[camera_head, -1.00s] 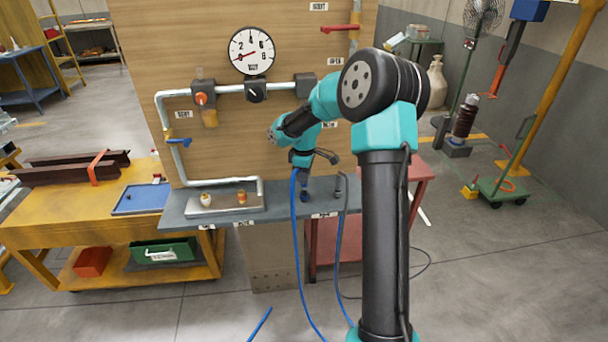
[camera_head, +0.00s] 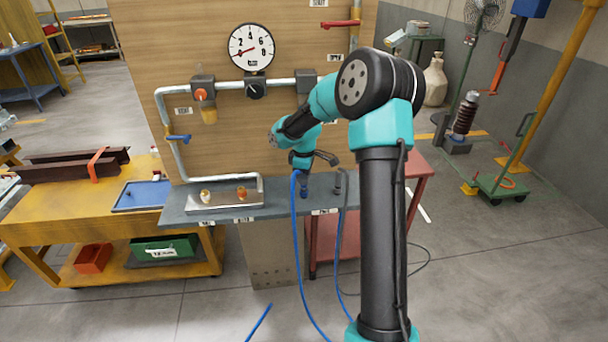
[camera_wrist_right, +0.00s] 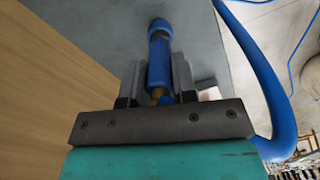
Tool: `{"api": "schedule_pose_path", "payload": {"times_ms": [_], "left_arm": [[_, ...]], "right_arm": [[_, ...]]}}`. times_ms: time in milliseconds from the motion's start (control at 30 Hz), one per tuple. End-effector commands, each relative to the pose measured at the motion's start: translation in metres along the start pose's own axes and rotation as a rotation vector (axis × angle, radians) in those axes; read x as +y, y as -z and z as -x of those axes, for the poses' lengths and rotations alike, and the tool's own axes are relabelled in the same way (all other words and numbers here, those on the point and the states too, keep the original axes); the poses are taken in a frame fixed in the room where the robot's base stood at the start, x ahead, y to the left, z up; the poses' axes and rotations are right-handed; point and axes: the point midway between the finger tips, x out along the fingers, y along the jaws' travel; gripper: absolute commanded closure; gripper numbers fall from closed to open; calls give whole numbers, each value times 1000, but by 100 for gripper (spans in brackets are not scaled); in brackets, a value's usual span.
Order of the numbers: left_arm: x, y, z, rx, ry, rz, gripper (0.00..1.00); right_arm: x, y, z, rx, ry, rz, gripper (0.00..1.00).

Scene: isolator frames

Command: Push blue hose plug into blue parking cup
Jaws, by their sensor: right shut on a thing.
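My right gripper (camera_wrist_right: 155,85) is shut on the blue hose plug (camera_wrist_right: 159,65), with one finger on each side of it in the wrist view. The plug's far end meets the blue parking cup (camera_wrist_right: 160,27) on the grey shelf. I cannot tell how deep the plug sits in it. In the head view the right gripper (camera_head: 302,170) is just above the shelf, with the blue cup (camera_head: 304,190) below it and the plug mostly hidden. A blue hose (camera_head: 296,230) hangs from the gripper past the shelf's front edge. My left gripper is not in view.
The grey shelf (camera_head: 275,203) runs along the wooden panel (camera_head: 225,130). A grey hose end (camera_head: 338,182) stands right of the gripper. A metal tray (camera_head: 225,200) with two small fittings lies left. Pipes and a gauge (camera_head: 251,47) are on the panel.

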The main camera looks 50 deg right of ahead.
Motion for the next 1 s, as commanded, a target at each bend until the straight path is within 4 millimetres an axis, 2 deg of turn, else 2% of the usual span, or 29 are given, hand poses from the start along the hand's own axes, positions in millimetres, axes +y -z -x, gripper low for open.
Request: {"api": "schedule_pose_path", "payload": {"times_ms": [767, 800, 1000], "left_arm": [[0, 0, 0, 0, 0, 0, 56], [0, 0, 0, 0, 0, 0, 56], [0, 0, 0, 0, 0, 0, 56]], "right_arm": [[0, 0, -8, 0, 1, 0, 97], [0, 0, -8, 0, 1, 0, 72], [0, 0, -8, 0, 1, 0, 53]]}}
